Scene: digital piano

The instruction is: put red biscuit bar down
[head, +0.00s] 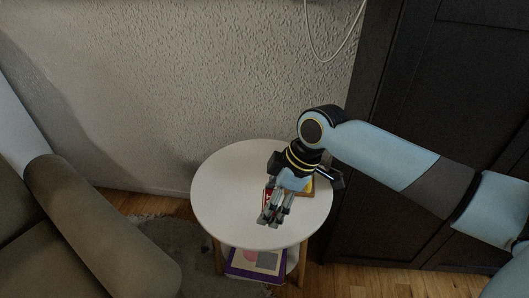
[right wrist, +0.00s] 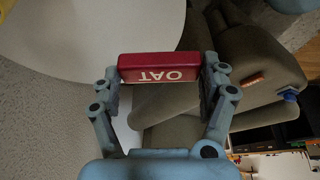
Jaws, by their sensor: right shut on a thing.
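The red biscuit bar (right wrist: 158,67) with white "OAT" lettering spans the two fingers of my right gripper (right wrist: 160,85) in the right wrist view, and the gripper is shut on it. In the head view my right gripper (head: 273,214) points down over the round white table (head: 228,185). Only a small red part of the bar (head: 267,197) shows there beside the fingers. I cannot tell whether the bar touches the tabletop. My left gripper is not in view.
A yellow and red item (head: 308,187) lies on the table, partly hidden behind my right wrist. A purple book (head: 241,268) is on the lower shelf. A brown sofa (head: 95,230) stands left, a dark cabinet (head: 440,80) right. The tabletop's left side is clear.

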